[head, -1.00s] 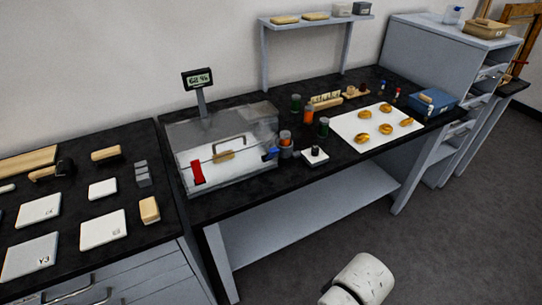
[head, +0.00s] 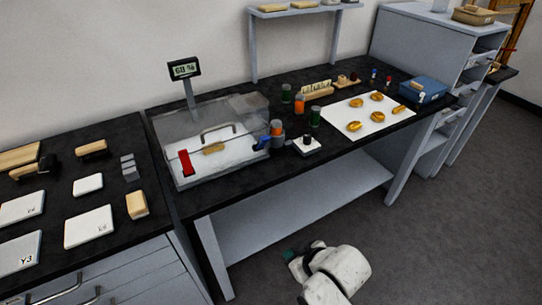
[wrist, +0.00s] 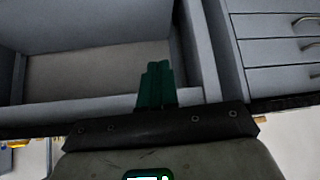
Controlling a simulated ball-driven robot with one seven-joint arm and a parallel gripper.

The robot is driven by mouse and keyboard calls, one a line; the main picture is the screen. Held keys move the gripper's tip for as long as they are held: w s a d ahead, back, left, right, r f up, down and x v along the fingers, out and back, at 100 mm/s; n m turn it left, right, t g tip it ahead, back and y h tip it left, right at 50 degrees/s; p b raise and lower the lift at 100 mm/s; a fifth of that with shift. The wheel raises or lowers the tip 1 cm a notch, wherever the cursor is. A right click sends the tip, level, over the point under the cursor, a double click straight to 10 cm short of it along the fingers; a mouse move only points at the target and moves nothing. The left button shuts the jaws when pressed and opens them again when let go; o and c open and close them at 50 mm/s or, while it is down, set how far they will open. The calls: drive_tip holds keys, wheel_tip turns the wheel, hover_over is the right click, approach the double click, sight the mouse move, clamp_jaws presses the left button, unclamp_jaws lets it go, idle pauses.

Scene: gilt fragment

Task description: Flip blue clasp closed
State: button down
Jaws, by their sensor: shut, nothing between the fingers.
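The blue clasp (head: 263,142) is on the right front of a clear box (head: 222,172) on the black bench. A red clasp (head: 186,163) is on the box's left front. The clasps' exact catch positions are too small to tell. The box has a grey handle (head: 220,131) on top and a tan piece (head: 213,149) inside. My gripper (wrist: 157,85) shows in the wrist view with green fingers together and empty, facing the bench's grey frame. In the head view it is low in front of the bench, well below the clasp, with a green fingertip just visible.
Jars (head: 277,128) and a small white block (head: 306,146) stand close right of the blue clasp. A white board (head: 368,128) with gold pieces lies further right. A display post (head: 187,90) rises behind the box. Open floor lies in front.

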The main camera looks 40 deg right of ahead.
sight(266, 140)
drive_tip(key=w+d+r+t+h+b, duration=0.2)
drive_tip(key=w+d+r+t+b, duration=0.15)
drive_tip(key=w+t, duration=0.5)
drive_tip(key=s+d+r+m+t+h+b, duration=0.1)
drive_tip(key=d+r+t+h+b, duration=0.2)
drive_tip(key=r+t, duration=0.3)
drive_tip(key=shift+s+d+r+m+t+b, duration=0.25)
drive_tip(key=shift+d+m+t, duration=0.2)
drive_tip(key=shift+t, duration=0.4)
drive_tip(key=p+x, duration=0.3)
drive_tip(key=x, duration=1.1)
drive_tip(key=shift+s+d, duration=0.1)
drive_tip(key=shift+d, duration=0.05)
